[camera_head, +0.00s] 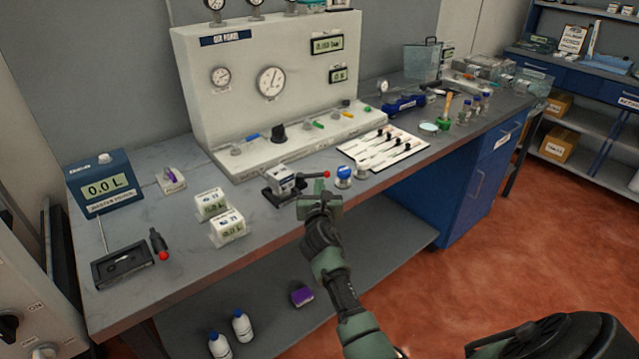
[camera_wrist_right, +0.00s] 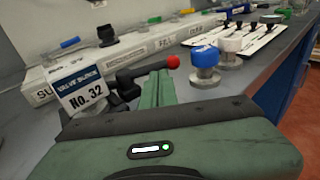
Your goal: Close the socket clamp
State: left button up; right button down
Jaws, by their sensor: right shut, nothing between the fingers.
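The socket clamp (camera_head: 286,196) is a dark base near the bench's front edge, with a black lever ending in a red knob (camera_head: 327,173). A white valve block labelled No. 32 (camera_wrist_right: 85,92) sits at it. In the right wrist view the lever (camera_wrist_right: 142,72) lies roughly level, its red knob (camera_wrist_right: 173,61) pointing right. My right gripper (camera_head: 323,197) is shut and empty, just in front of the lever. In the right wrist view its green fingers (camera_wrist_right: 158,88) are together, close below the knob; contact cannot be told. My left gripper is not in view.
A blue-capped piece (camera_head: 343,173) and a white-capped piece (camera_head: 362,169) stand right of the clamp. The gauge panel (camera_head: 240,80) rises behind.

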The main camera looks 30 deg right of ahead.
jog(key=shift+w+d+r, duration=0.1)
jog(key=shift+w+d, duration=0.25)
jog(key=shift+w, duration=0.15)
